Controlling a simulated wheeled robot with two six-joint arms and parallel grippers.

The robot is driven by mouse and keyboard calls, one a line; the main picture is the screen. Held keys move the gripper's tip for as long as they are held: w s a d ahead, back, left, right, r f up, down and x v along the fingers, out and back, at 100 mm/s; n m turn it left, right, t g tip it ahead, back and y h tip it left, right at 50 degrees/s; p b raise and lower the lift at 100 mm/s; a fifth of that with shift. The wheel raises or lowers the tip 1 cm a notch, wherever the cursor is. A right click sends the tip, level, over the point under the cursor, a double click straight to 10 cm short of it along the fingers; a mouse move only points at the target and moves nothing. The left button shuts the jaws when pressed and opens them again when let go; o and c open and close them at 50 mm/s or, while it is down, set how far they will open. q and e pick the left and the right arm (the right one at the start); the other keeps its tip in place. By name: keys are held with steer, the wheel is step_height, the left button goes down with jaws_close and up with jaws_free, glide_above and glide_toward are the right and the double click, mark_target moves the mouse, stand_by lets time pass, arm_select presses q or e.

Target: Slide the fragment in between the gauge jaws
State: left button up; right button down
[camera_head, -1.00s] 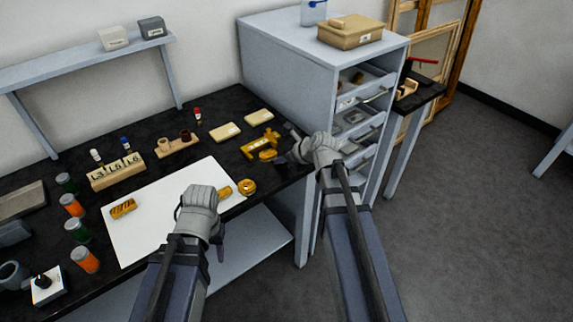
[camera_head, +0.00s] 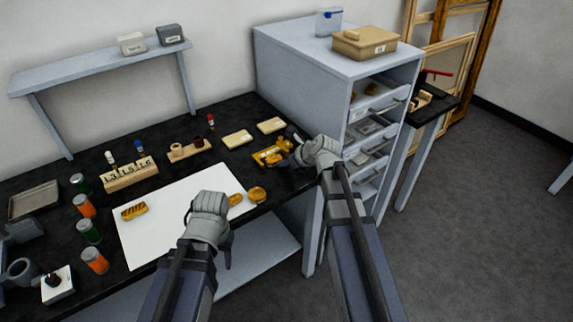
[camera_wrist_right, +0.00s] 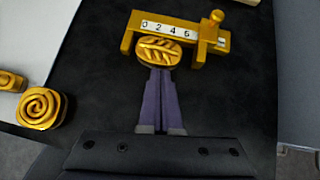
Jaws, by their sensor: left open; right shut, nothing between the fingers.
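The gold gauge (camera_wrist_right: 165,27) lies on the black bench, its scale showing digits; it also shows in the head view (camera_head: 268,155). An oval gold fragment with leaf-like ribs (camera_wrist_right: 158,52) sits between the gauge jaws, close to the scale bar. Its near edge sticks out a little, and a gap shows on its right. My right gripper (camera_wrist_right: 157,72) is shut and empty, its fingertips right at the fragment's near edge; whether they touch is unclear. In the head view my left gripper (camera_head: 226,254) hangs over the bench's front edge, open, its fingertips partly hidden.
A round spiral piece (camera_wrist_right: 40,107) lies left of my right gripper. Other gold pieces (camera_head: 134,210) lie on the white sheet (camera_head: 165,232). Two pale blocks (camera_head: 237,138) lie behind the gauge. The drawer cabinet (camera_head: 300,85) stands to the right.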

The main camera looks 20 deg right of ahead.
steer(key=s, duration=0.1)
steer(key=s+d, duration=0.2)
steer(key=s, duration=0.1)
steer(key=shift+s, duration=0.1)
steer(key=p+v, duration=0.3)
steer(key=v, duration=0.1)
steer(key=p+v, duration=0.3)
steer(key=v, duration=0.1)
steer(key=shift+w+a+r, duration=0.1)
steer(key=shift+w+r, duration=0.1)
steer(key=shift+r, duration=0.1)
steer(key=shift+p+v, duration=0.55)
steer(key=shift+v, duration=0.2)
steer(key=shift+f, duration=0.15)
steer(key=s+a+f+n+g+h, duration=0.2)
steer(key=s+a+n, duration=0.6)
steer(key=n, duration=0.9)
steer(key=s+a+f+n+g+h, duration=0.3)
steer(key=s+a+n+g, duration=0.3)
steer(key=n, duration=1.1)
steer(key=s+a+f, duration=0.1)
steer(key=s+a, duration=0.1)
steer(key=a, duration=0.1)
steer(key=shift+a+h, duration=0.2)
steer(key=shift+h, duration=0.1)
